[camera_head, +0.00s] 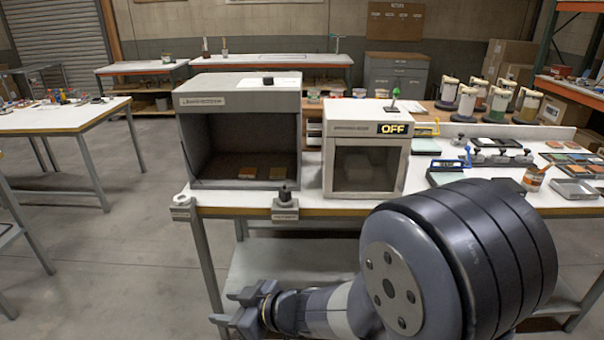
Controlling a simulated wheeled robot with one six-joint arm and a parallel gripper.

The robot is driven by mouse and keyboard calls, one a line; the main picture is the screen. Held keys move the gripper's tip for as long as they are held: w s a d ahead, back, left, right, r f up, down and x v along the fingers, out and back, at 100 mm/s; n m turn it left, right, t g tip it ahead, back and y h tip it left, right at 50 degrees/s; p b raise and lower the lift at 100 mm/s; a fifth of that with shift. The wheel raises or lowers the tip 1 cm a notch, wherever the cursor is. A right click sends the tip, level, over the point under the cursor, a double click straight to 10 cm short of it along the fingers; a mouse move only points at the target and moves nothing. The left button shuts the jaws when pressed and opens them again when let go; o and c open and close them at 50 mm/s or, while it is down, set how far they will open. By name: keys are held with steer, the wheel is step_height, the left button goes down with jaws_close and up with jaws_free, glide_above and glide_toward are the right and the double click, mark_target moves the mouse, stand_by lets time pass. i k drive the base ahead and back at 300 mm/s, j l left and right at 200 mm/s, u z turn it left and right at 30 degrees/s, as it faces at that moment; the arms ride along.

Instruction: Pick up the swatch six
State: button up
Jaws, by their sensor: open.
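Two small brown-orange swatches lie side by side on the floor of the open grey booth (240,82), a left one (247,172) and a right one (277,173). Other coloured swatches (569,157) lie on the right part of the bench. No number is readable on any of them, so I cannot tell which is swatch six. My gripper (228,307) is low at the bottom left of centre, in front of the bench and below its top. It is open, pointing left, with nothing seen between its fingers.
A white box (366,150) marked OFF stands right of the booth. A dark knob (285,196) sits at the bench's front edge. An open jar (534,178) and a metal tray (574,189) stand at the right.

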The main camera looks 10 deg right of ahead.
mark_target(274, 172)
steer(key=i+j+z, duration=0.1)
steer(key=z, duration=0.35)
steer(key=j+z, duration=0.2)
steer(key=z, duration=0.25)
steer(key=i+j+z, duration=0.1)
steer(key=z, duration=0.35)
steer(key=j+z, duration=0.55)
steer(key=j, duration=0.25)
steer(key=k+j+z, duration=0.1)
steer(key=j, duration=0.3)
steer(key=k+j+z, duration=0.15)
steer(key=j, duration=0.2)
steer(key=j+z, duration=0.1)
steer(key=j, duration=0.3)
steer(key=k+j+z, duration=0.15)
steer(key=j, duration=0.2)
steer(key=k+j+z, duration=0.1)
steer(key=j, duration=0.25)
steer(key=k+j+z, duration=0.15)
steer(key=j, duration=0.2)
steer(key=i+j, duration=0.1)
steer(key=j, duration=0.15)
steer(key=i+j, duration=0.1)
steer(key=j, duration=0.15)
